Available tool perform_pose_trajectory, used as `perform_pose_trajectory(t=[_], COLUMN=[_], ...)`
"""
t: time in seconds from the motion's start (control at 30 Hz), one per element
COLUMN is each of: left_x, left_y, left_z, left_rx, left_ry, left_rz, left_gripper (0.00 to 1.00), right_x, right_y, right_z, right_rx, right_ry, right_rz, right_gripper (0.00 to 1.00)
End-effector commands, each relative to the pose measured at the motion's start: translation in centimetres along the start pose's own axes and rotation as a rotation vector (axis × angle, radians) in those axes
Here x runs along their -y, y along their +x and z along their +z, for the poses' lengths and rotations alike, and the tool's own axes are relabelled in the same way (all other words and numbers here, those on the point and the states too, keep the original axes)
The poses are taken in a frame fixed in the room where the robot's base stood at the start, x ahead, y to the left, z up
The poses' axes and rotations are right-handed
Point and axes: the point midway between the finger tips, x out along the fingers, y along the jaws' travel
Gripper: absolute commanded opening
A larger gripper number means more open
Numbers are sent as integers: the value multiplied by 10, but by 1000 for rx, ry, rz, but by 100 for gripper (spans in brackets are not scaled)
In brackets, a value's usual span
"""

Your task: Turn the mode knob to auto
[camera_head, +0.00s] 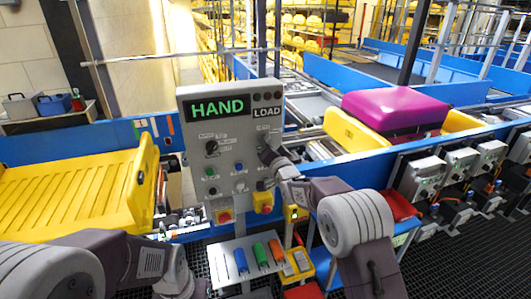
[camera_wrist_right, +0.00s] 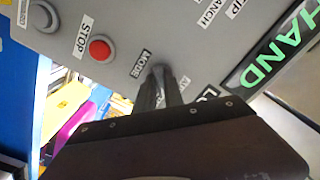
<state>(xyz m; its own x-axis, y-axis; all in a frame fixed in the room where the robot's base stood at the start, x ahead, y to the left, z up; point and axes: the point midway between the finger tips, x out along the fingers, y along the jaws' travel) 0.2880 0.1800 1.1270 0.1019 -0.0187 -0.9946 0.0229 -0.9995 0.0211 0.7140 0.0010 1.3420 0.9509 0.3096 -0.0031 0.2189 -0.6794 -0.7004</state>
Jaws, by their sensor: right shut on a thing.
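The grey control panel (camera_head: 228,165) stands upright in the middle of the head view, with a green HAND display (camera_head: 217,108) and a LOAD label. The mode knob (camera_wrist_right: 158,71) is beside the MODE label (camera_wrist_right: 142,63) in the right wrist view, mostly hidden by my fingers. My right gripper (camera_head: 266,150) is at the panel's upper right, shut on the mode knob. Its fingers also show in the right wrist view (camera_wrist_right: 160,92). The AUTO marking cannot be read. My left arm is at the lower left; its gripper is out of frame.
Another black knob (camera_head: 212,148) is on the panel's left. A red STOP button (camera_wrist_right: 100,48) is near my right fingers. A yellow tray (camera_head: 75,190) lies at left; a purple case (camera_head: 390,108) sits in another yellow tray (camera_head: 352,135) on the conveyor.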

Motion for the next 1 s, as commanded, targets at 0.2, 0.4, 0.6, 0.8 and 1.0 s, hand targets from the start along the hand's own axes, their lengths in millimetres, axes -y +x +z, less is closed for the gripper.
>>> perform_pose_trajectory(t=[0.2,0.4,0.6,0.8,1.0], left_x=[1,1,2,2,2], left_y=[38,61,78,89,95], left_z=[4,6,8,9,10], left_rx=[0,0,0,0,0], left_ry=[0,0,0,0,0], left_rz=[0,0,0,0,0], left_gripper=[36,36,36,36,36], right_x=[-5,-4,-2,-1,0], right_y=[0,0,0,0,0], right_z=[2,1,0,-2,-3], right_rx=[-7,-8,-8,-8,-8], right_ry=[-204,-389,-551,-674,-751], right_rz=[-2,-2,-2,-1,-1], right_gripper=[0,0,0,0,0])
